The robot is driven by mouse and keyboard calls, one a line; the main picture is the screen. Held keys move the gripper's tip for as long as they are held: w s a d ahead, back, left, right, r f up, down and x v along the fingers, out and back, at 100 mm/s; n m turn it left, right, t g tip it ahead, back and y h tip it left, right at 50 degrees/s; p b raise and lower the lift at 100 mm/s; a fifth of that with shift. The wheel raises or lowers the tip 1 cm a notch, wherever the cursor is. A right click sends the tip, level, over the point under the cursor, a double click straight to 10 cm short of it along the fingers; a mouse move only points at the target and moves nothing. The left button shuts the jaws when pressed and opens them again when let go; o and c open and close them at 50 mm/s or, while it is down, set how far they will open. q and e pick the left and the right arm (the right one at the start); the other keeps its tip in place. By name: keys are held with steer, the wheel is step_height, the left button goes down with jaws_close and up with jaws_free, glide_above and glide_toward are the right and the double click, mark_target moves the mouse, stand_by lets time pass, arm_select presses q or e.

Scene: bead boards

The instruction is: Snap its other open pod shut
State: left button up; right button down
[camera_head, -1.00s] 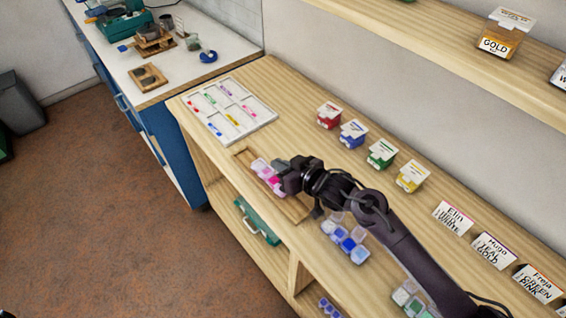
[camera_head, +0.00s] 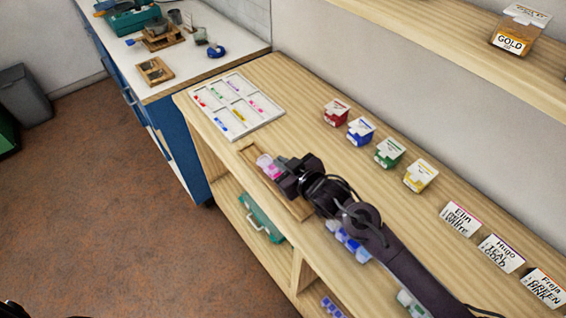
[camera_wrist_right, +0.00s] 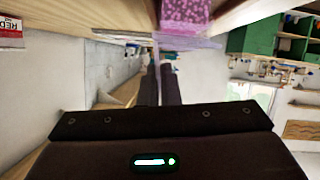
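A strip of pods with pink and magenta contents (camera_head: 266,164) lies in a shallow wooden tray (camera_head: 298,209) on the bench. My right gripper (camera_head: 282,174) is right over the strip's near part and hides much of it, so I cannot tell which lids stand open there. In the right wrist view the fingers (camera_wrist_right: 158,82) are close together with nothing visible between them. A pink pod (camera_wrist_right: 186,12) with a clear, pale lid edge (camera_wrist_right: 188,41) shows just beyond the fingertips. Contact with the lid cannot be made out.
A white sorting board (camera_head: 236,106) lies behind the tray. Red (camera_head: 336,112), blue (camera_head: 361,131), green (camera_head: 389,153) and yellow (camera_head: 420,176) boxes stand along the wall, with name cards (camera_head: 460,219) to the right. Another pod strip, with blue (camera_head: 347,240), lies partly under my arm.

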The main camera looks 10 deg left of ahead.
steer(key=c, duration=1.6)
jaws_free()
steer(key=shift+c, duration=0.2)
steer(key=b+v, duration=0.1)
steer(key=v, duration=0.6)
steer(key=shift+s+d+r, duration=0.15)
steer(key=shift+s+d, duration=0.05)
steer(key=shift+s, duration=0.05)
